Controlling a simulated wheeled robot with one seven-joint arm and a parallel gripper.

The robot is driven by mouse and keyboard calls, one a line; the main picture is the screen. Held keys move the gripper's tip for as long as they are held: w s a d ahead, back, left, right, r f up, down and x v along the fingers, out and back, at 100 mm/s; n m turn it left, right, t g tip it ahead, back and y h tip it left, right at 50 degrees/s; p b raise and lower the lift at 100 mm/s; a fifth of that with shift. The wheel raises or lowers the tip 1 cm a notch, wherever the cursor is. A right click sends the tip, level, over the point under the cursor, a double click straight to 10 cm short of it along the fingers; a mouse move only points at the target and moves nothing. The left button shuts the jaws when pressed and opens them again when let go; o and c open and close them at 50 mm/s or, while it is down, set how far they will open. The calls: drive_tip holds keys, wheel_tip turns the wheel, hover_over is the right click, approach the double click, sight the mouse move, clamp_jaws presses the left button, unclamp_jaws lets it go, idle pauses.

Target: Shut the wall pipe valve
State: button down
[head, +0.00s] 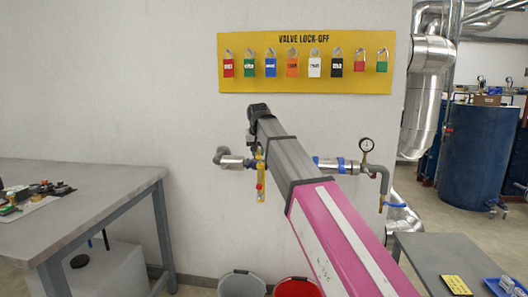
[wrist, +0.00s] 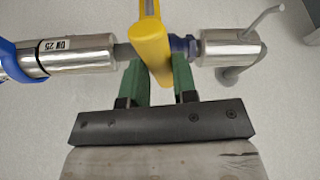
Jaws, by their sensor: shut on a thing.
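The wall pipe runs level along the grey wall; its left part (head: 236,162) and right part (head: 335,166) show in the head view, with the valve body hidden behind my arm. In the wrist view, the yellow valve lever (wrist: 150,48) crosses the metal pipe (wrist: 75,56) at about a right angle. My gripper (wrist: 159,78) has its green fingers on both sides of the lever and is shut on it. The head view hides my gripper behind my arm. A narrow yellow and red piece (head: 260,180) hangs upright just left of my arm.
A yellow lock-off board (head: 380,85) with several padlocks is above the pipe. A grey workbench (head: 100,185) is at left; a red bucket (head: 297,289) and a grey bucket (head: 241,285) stand below.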

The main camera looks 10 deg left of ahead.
drive_tip(key=shift+a+m+h, duration=0.5)
drive_tip(key=shift+a+m, duration=0.6)
drive_tip(key=shift+a, duration=0.05)
drive_tip(key=c, duration=0.9)
unclamp_jaws()
drive_tip(key=shift+a, duration=0.1)
drive_tip(key=v, duration=1.1)
